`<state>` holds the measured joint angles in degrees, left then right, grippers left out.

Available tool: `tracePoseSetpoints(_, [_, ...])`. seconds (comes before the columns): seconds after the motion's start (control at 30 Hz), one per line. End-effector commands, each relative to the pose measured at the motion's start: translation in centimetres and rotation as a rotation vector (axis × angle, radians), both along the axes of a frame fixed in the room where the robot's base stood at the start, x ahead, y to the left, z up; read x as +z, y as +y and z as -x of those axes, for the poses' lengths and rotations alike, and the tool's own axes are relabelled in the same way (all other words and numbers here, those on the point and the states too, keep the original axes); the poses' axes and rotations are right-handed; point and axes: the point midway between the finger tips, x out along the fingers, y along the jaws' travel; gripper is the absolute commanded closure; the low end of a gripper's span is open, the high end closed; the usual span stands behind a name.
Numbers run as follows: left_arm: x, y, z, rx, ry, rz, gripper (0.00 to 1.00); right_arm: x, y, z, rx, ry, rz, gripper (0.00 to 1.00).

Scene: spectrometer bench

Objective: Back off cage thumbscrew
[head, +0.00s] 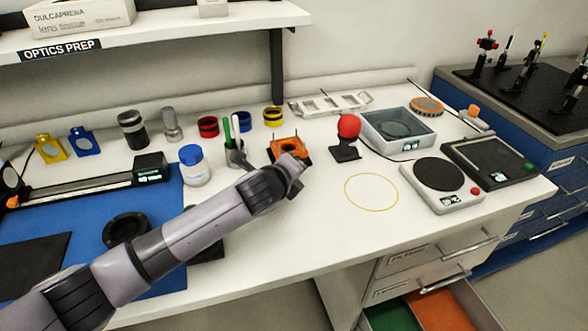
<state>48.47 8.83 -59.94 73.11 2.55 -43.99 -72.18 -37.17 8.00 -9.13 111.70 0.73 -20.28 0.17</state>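An orange open-framed piece (290,148) with dark parts stands on the white bench near the middle of the head view. It may be the cage, but I cannot make out a thumbscrew on it. My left arm reaches in from the lower left. My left gripper (296,178) is just in front of the orange piece and overlaps its lower edge in the picture. I cannot tell whether they touch. The fingers are small and dark, and their opening is not clear. My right gripper is not in view.
A red ball on a black stand (348,130) is right of the orange piece. A white jar with a blue lid (194,165) and a pen cup (236,158) stand left. A yellow ring (371,191) marks clear bench. A round-topped device (440,184) is farther right. An open drawer (440,310) is below.

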Motion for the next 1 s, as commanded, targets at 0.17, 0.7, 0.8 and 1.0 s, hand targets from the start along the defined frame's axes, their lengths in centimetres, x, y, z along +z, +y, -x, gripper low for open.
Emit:
tracePoseSetpoints(0.17, [-0.04,0.03,0.02,0.0,-0.003,0.009,1.0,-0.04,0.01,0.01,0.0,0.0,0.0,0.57])
tracePoseSetpoints(0.7, [-0.04,0.01,0.0,0.0,-0.003,0.008,0.57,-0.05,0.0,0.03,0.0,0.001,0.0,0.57])
tracePoseSetpoints(0.8, [-0.02,0.02,0.03,0.0,-0.003,0.008,0.57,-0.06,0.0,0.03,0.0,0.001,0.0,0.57])
tracePoseSetpoints(1.0, [0.4,0.29,0.75,0.0,-0.003,0.008,0.57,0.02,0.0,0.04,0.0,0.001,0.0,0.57])
